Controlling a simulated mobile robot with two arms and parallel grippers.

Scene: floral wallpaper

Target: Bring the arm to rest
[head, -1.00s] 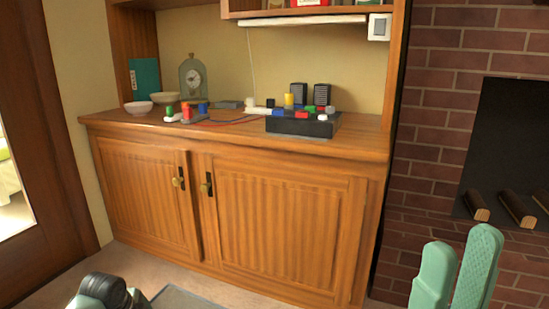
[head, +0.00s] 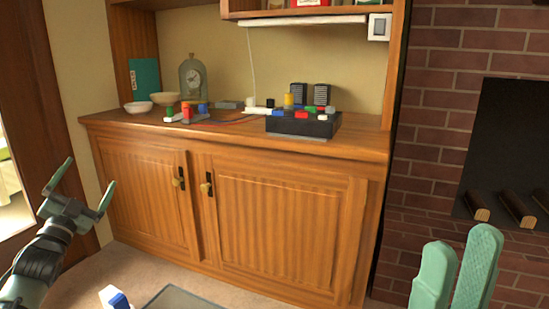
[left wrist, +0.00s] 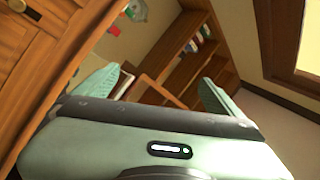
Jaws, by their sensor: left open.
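My left arm reaches in from the left in the head view, with its gripper (head: 88,174) raised in front of the wooden cabinet's left end and the door frame. Its pale green fingers are spread wide with nothing between them. In the left wrist view the same gripper (left wrist: 158,88) shows its fingers apart and empty. My right gripper (head: 460,238) stands at the lower right of the head view, fingers pointing up before the brick wall. A narrow gap shows between its fingers, and nothing is held. The right arm below is out of view.
The wooden cabinet (head: 270,225) carries bowls (head: 138,107), a clock (head: 192,78) and a dark box (head: 305,127) with coloured pieces. A brick fireplace (head: 425,130) is at right. A white and blue thing (head: 114,297) shows at the bottom. A shelf (left wrist: 183,50) appears in the wrist view.

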